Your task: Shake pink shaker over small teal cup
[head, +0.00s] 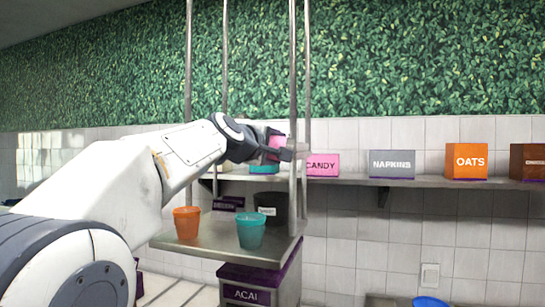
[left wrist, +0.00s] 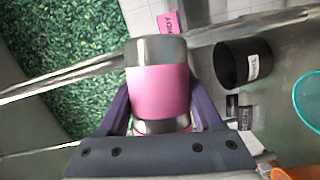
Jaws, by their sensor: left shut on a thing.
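My left gripper (head: 287,152) is shut on the pink shaker (head: 274,143), raised well above the metal stand. In the left wrist view the shaker (left wrist: 158,90) shows a pink band and silver ends between the purple fingers (left wrist: 158,112). The small teal cup (head: 250,232) stands upright on the stand's top, below the gripper and slightly left of it in the head view. Its edge also shows at the right of the left wrist view (left wrist: 309,100). I cannot tell whether the shaker is directly over it. My right gripper is not in view.
An orange cup (head: 186,223) stands left of the teal cup, and a black labelled container (head: 272,208) stands behind it. Upright metal posts (head: 295,95) rise close to the gripper. A wall shelf (head: 420,183) holds boxes marked candy, napkins and oats.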

